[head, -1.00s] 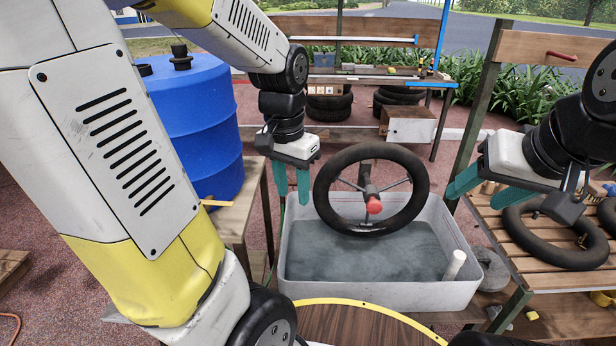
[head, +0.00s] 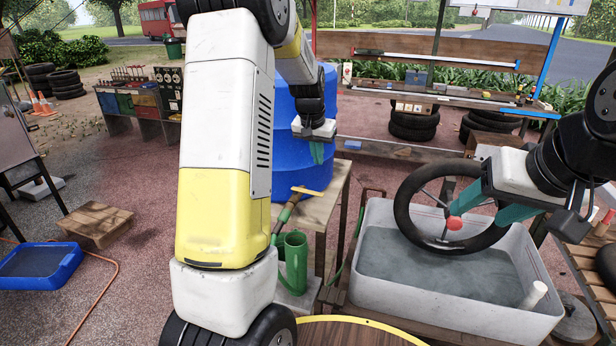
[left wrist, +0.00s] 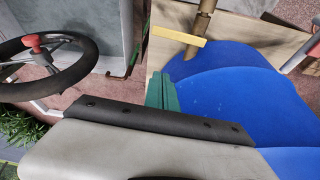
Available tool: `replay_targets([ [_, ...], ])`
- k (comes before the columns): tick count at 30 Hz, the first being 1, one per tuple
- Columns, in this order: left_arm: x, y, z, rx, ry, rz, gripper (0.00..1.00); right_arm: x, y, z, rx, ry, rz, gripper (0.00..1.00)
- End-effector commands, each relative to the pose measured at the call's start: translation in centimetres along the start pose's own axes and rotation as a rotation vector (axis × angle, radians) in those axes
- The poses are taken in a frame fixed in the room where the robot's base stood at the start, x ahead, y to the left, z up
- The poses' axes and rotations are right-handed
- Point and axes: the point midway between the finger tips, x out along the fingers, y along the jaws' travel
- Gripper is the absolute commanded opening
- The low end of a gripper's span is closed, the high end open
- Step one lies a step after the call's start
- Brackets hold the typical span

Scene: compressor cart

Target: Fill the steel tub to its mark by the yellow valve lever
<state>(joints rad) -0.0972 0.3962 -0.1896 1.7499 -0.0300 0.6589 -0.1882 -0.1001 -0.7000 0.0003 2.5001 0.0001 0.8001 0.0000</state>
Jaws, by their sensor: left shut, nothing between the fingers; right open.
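The yellow valve lever (head: 312,191) sits on a brass-coloured spout low on the blue barrel (head: 290,110); the lever also shows in the left wrist view (left wrist: 178,40). My left gripper (head: 317,153) is shut and empty in front of the barrel, above the lever and apart from it. Its green fingers (left wrist: 162,88) point toward the lever side in the left wrist view. My right gripper (head: 498,203) is open at the right part of a wheel (head: 407,198) above the tub; contact is unclear.
A green watering can (head: 293,262) stands below the lever, beside the wooden barrel stand (head: 325,205). A white upright tube (head: 533,295) is in the tub's right corner. A blue tray (head: 38,265) and wooden crate (head: 97,224) lie left.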

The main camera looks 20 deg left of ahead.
Motion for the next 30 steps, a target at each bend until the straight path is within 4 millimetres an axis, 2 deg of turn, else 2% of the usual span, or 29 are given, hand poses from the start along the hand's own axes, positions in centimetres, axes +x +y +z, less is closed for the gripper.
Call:
replay_targets([
  [5, 2.1, 0.0, 0.0, -0.001, -0.003, 0.000, 0.00, 0.0, 0.0, 0.0, 0.000, 0.000, 0.000, 0.58],
  [16, 9.9, 0.0, 0.1, -0.001, -0.004, 0.000, 0.00, 0.0, 0.0, 0.0, 0.000, 0.000, 0.000, 0.58],
  [22, 8.8, 0.0, 2.7, -0.001, -0.001, 0.001, 0.00, 0.0, 0.0, 0.0, 0.000, 0.001, 0.000, 0.58],
  [30, 8.5, 0.0, 3.8, 0.000, -0.001, 0.000, 0.00, 0.0, 0.0, 0.0, 0.000, 0.000, 0.000, 0.58],
])
